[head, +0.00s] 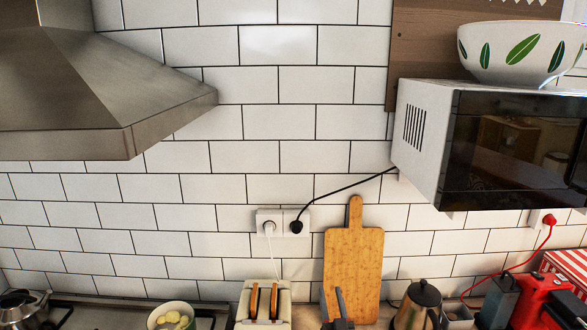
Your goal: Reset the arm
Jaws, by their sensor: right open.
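My right gripper (332,298) shows at the bottom edge of the head view as two dark upright fingertips. It is open, with nothing visible between the fingers. It stands in front of the lower part of a wooden cutting board (354,255) that leans on the tiled wall. The rest of the right arm is below the picture. My left gripper is not in view.
A toaster (246,306) with two brown slices stands left of the gripper, a dark kettle (416,306) right of it. A range hood (100,90) and a microwave (420,150) hang above.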

